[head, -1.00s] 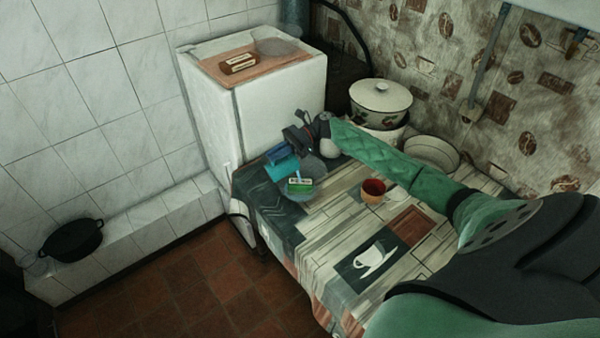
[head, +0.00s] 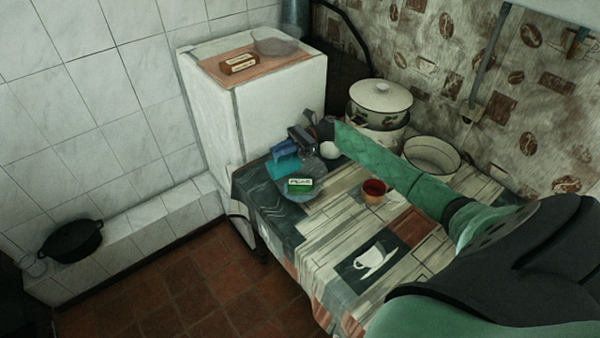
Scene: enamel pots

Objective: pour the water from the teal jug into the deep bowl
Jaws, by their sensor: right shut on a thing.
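My right gripper (head: 303,138) is at the far end of the table, shut on the teal jug (head: 286,164). The jug looks tilted, and part of it is hidden by the gripper. No water can be made out. A blue-grey round dish (head: 296,198) lies below and beside the jug; I cannot tell its depth or whether they touch. A white enamel bowl (head: 432,153) with a dark rim stands at the back right, behind my right arm. I cannot tell which is the deep bowl. My left gripper is not in view.
A green box (head: 300,186) is at the grey-blue dish. A red-and-tan cup (head: 374,194) stands beneath my forearm. A lidded pot (head: 381,104) stands behind the arm. A white fridge (head: 275,110) borders the far end. The table's front (head: 330,240) is clear.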

